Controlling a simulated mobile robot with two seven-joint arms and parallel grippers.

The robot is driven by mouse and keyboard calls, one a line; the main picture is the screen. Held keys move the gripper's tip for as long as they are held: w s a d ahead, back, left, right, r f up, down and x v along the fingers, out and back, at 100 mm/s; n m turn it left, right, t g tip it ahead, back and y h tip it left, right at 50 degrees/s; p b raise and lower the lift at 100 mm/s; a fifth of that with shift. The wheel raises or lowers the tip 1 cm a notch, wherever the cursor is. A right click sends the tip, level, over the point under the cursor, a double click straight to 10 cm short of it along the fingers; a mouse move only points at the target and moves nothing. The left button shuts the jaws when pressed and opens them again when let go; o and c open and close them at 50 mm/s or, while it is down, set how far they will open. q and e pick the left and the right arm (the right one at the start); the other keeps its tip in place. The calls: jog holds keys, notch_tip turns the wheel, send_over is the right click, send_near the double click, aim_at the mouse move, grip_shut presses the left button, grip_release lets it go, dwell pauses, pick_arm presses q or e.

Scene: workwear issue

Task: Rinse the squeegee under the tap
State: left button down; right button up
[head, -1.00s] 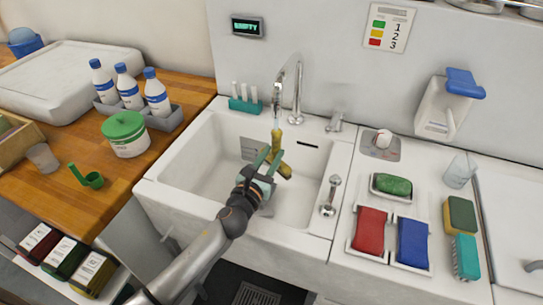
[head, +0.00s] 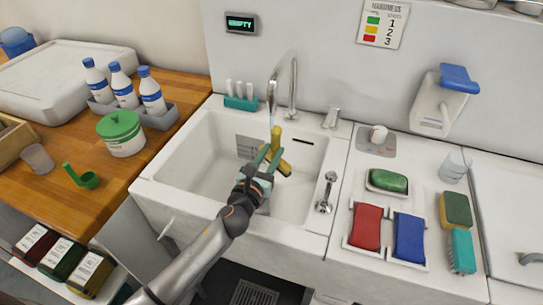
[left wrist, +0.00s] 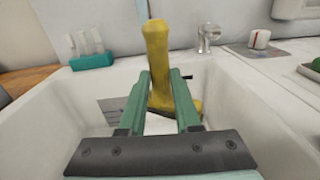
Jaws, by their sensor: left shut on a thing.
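The yellow squeegee (head: 277,140) is held inside the sink basin, its handle pointing up just below the tap (head: 272,84). A thin pale stream of water comes down from the spout to about the handle's top. My left gripper (head: 268,158) has its green fingers shut on the squeegee. In the left wrist view the squeegee (left wrist: 157,55) stands nearly upright between the fingertips (left wrist: 162,82), with its wider yellow part and a dark edge low, partly hidden by the fingers. My right gripper is out of view.
The white sink (head: 180,160) has walls all round. A teal holder (head: 241,103) and a lever (head: 331,118) stand on its back ledge. Bottles (head: 122,84) and a green-lidded tub (head: 121,134) stand on the left.

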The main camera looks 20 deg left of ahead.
pick_arm(q)
jog(key=shift+s+a+r, duration=0.1)
jog(key=shift+a, duration=0.4)
jog(key=shift+d, duration=0.15)
jog(key=shift+d, duration=0.45)
jog(key=s+d, duration=0.1)
jog(key=s, duration=0.6)
jog(key=shift+s+d, duration=0.25)
jog(key=shift+s, duration=0.1)
dwell(0.5)
dwell(0.8)
